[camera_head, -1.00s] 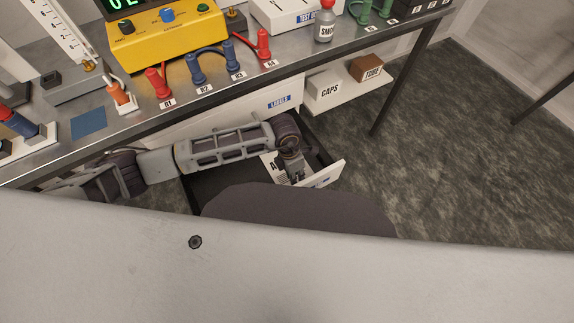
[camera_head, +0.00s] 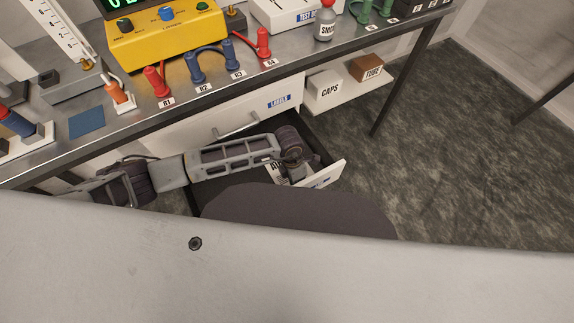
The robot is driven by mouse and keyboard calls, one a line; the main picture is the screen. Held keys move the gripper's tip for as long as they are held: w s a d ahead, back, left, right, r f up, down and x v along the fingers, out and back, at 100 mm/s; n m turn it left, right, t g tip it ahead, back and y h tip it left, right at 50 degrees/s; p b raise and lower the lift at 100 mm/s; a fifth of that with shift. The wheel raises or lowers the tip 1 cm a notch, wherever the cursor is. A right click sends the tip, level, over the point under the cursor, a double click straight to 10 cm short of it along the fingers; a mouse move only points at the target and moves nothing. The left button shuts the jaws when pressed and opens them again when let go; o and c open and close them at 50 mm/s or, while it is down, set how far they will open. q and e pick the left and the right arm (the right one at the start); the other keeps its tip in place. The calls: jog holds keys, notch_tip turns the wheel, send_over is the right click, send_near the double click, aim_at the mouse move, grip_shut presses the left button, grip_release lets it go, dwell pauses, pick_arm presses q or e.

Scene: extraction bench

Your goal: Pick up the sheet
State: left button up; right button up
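A white sheet with black lettering (camera_head: 275,174) lies in the open drawer under the bench, mostly hidden by my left arm. My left gripper (camera_head: 296,175) points down into the drawer, beside the visible part of the sheet. Its fingertips are small and partly hidden, so I cannot tell whether they are open, or whether they touch the sheet. The open drawer (camera_head: 329,174) shows its white front and dark inside. My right gripper is not in view.
A closed drawer front labelled LABELS (camera_head: 279,102) with a handle (camera_head: 237,125) is above my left arm. The bench top (camera_head: 215,98) holds a yellow instrument (camera_head: 165,41). A shelf to the right holds a CAPS box (camera_head: 325,89) and a TUBE box (camera_head: 366,68).

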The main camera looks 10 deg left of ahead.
pick_arm(q)
grip_shut()
jog(key=shift+r, duration=0.15)
